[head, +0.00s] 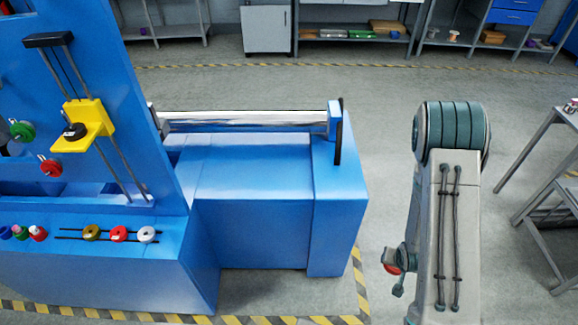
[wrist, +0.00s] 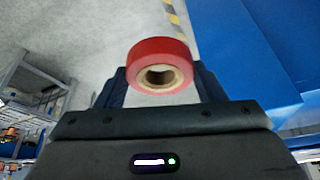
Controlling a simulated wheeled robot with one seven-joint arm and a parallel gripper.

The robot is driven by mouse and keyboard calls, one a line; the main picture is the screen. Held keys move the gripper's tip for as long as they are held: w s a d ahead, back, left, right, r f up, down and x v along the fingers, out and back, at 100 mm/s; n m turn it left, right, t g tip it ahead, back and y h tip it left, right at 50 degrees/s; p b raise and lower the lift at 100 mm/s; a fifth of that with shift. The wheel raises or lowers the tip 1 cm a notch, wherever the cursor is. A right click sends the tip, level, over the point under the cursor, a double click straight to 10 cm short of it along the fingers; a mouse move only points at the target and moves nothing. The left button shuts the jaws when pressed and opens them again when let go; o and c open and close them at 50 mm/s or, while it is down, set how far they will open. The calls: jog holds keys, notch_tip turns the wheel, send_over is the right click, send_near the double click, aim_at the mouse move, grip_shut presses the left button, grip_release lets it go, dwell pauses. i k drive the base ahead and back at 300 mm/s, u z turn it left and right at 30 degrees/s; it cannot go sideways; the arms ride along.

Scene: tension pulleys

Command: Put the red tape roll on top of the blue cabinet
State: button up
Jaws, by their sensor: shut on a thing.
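The red tape roll (wrist: 160,50) has a tan cardboard core and sits between the fingers of my gripper (wrist: 161,75) in the wrist view. My gripper is shut on it. In the head view, my gripper (head: 396,262) hangs at the lower right, with a small red part of the roll (head: 391,269) showing. The big blue cabinet-like machine body (head: 255,220) stands left of my gripper, with a flat top and a clear gap of floor between them. Its blue side also shows at the right of the wrist view (wrist: 235,45).
A metal roller (head: 245,122) runs along the back of the blue top. A dark upright bar (head: 338,130) stands at its right end. Small coloured spools (head: 118,234) sit on the left ledge. A grey table (head: 545,140) stands at the right. Striped floor tape (head: 357,285) edges the machine.

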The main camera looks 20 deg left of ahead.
aim_at(232, 187)
jog(key=u, duration=0.75)
jog(key=i, duration=0.85)
jog(key=u, duration=1)
jog(key=i, duration=0.25)
jog(key=u, duration=0.1)
